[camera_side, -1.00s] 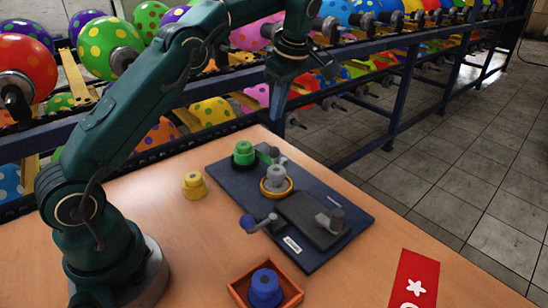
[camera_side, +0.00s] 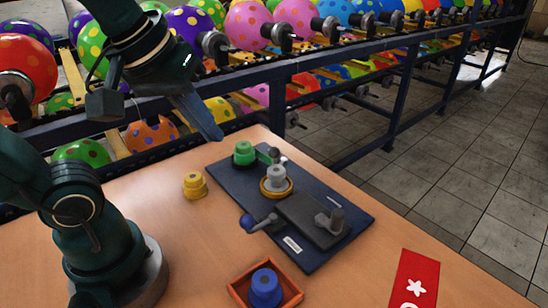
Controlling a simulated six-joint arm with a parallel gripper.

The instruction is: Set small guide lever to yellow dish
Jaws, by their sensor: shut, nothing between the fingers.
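My gripper (camera_side: 209,122) is shut and empty, high at the upper left, pointing down and right, clear of the board. The yellow dish (camera_side: 288,191) sits on the dark blue board (camera_side: 222,176), with a grey stepped piece (camera_side: 276,176) standing in it. A small grey lever (camera_side: 266,220) at the board's near left edge points toward a round blue piece (camera_side: 248,223). Another small lever (camera_side: 268,156) lies beside the green stepped piece (camera_side: 244,152) at the back. I cannot tell which is the guide lever.
A dark plate with a grey handle (camera_side: 334,220) is on the board's right side. A yellow piece (camera_side: 194,185) stands on the table to the left. A blue piece (camera_side: 265,287) sits in an orange tray (camera_side: 238,296) in front. Balloon racks stand behind.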

